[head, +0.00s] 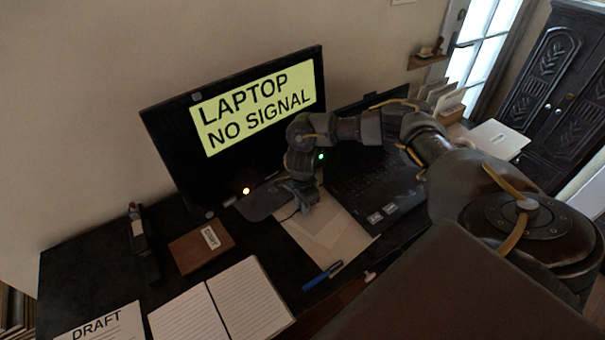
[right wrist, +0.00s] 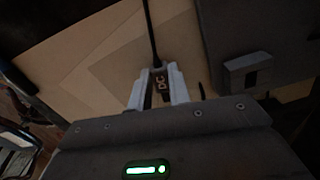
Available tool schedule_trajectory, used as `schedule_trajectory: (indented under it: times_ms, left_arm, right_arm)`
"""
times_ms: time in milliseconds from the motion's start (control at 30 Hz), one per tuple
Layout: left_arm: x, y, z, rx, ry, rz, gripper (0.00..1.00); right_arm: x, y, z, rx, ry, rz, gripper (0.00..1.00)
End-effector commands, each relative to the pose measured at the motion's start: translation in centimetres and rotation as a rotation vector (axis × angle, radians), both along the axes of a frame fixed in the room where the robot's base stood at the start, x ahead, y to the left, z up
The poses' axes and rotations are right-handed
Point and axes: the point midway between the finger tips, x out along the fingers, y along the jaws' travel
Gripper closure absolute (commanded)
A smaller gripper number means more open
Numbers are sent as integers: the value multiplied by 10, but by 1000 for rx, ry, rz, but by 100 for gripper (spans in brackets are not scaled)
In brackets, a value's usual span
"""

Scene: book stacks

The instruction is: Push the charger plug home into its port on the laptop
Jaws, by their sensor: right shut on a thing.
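The black laptop (head: 372,182) stands open right of the monitor, and its dark body fills the upper right of the right wrist view (right wrist: 262,30). My right gripper (head: 302,203) is beside the laptop's left edge, over the papers. A black cable (right wrist: 149,35) runs away from the plug. A grey block with a dark recess (right wrist: 247,75) is at the laptop's edge, apart from the plug. I cannot tell whether it is the port. My left gripper is not in view.
A monitor (head: 164,135) reading "LAPTOP NO SIGNAL" stands at the back. Tan papers (head: 345,237) lie under the gripper, with a blue pen (head: 322,276) in front. A brown box (head: 200,249) and an open notebook (head: 245,305) lie at the left.

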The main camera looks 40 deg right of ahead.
Motion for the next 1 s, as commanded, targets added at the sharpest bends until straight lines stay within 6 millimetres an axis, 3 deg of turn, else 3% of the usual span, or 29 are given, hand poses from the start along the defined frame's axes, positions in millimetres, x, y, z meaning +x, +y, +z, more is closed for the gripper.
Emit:
schedule_trajectory:
  times_ms: [600, 1000]
  left_arm:
    - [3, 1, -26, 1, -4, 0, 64]
    - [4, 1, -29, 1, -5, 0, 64]
  right_arm:
    - [-4, -47, -2, -2, 0, -1, 100]
    - [-5, -58, 0, 0, 0, 0, 100]
